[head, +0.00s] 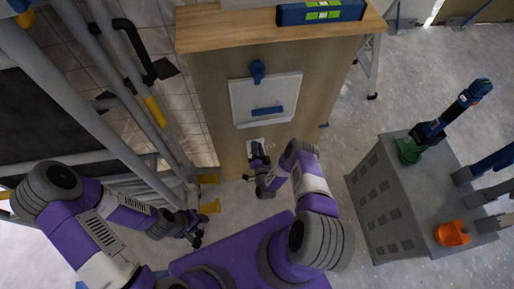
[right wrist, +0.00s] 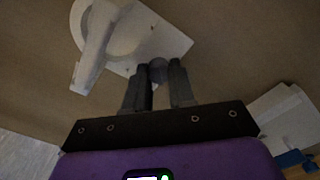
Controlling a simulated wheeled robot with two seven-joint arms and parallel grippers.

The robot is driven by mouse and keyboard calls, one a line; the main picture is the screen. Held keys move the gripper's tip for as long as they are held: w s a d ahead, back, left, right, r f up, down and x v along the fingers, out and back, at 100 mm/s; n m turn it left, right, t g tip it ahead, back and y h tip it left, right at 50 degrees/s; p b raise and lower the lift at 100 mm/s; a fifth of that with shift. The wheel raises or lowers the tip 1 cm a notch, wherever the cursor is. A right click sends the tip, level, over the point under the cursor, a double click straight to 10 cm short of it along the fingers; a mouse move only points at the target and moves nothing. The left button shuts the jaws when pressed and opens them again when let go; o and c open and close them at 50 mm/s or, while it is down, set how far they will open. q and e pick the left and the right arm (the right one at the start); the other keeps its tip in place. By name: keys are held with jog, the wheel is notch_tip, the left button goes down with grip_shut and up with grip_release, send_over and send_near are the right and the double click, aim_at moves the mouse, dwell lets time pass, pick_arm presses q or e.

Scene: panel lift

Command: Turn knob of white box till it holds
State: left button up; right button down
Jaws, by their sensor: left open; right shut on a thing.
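A small white box (head: 269,141) is set low on the front of the wooden cabinet. In the right wrist view the white box (right wrist: 178,37) has a pale lever on a round disc (right wrist: 95,45) and a small grey round knob (right wrist: 157,69). My right gripper (right wrist: 161,72) has its fingers on both sides of the knob and is shut on it. The lever stands apart from the fingers. In the head view my right gripper (head: 258,154) covers part of the box. My left gripper (head: 197,232) is open and empty, low and left of the cabinet.
A white panel (head: 292,90) with a blue knob (head: 257,70) and blue handle (head: 267,110) is above the box. A spirit level (head: 320,12) lies on the cabinet top. Pipes stand at left; a grey cabinet (head: 375,205) with tools stands at right.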

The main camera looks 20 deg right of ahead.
jog(key=m, duration=0.4)
jog(key=shift+s+f+m, duration=0.1)
jog(key=shift+f+m, duration=0.1)
jog(key=shift+m, duration=0.1)
jog(key=m, duration=0.4)
jog(key=shift+a, duration=0.1)
dwell(0.4)
jog(key=c, duration=0.9)
grip_release()
jog(key=p+v, duration=0.2)
jog(key=v, duration=0.5)
jog(key=shift+s, duration=0.2)
